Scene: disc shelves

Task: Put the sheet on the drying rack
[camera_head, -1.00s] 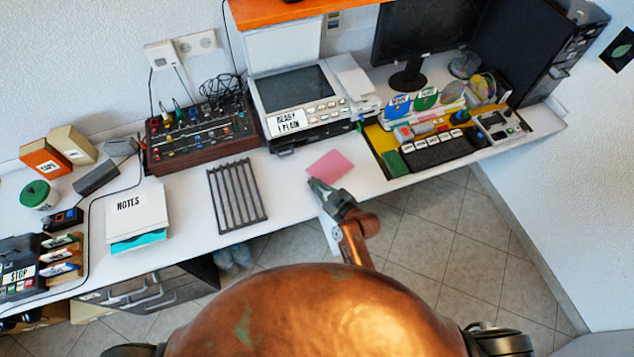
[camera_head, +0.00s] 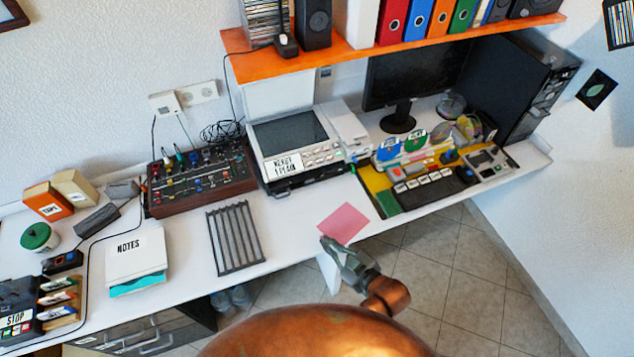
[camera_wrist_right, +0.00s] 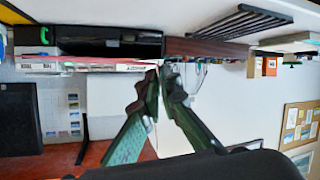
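The pink sheet (camera_head: 343,222) is at the tip of my right gripper (camera_head: 327,243), over the front edge of the white desk. The gripper is shut on the sheet's near left edge. In the right wrist view the sheet (camera_wrist_right: 110,67) shows almost edge-on as a thin pink strip that ends at the fingertips (camera_wrist_right: 160,75). The drying rack (camera_head: 236,237), a dark grey frame of parallel bars, lies on the desk to the left of the sheet. It also shows in the right wrist view (camera_wrist_right: 238,22). Its bars look empty. My left gripper is not in view.
The printer (camera_head: 296,146) and mixer box (camera_head: 200,180) stand behind the rack. A notes pad (camera_head: 136,254) lies left of it. A yellow mat with a keyboard (camera_head: 434,188) is on the right. The orange shelf (camera_head: 400,48) hangs above. Bare desk separates rack and sheet.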

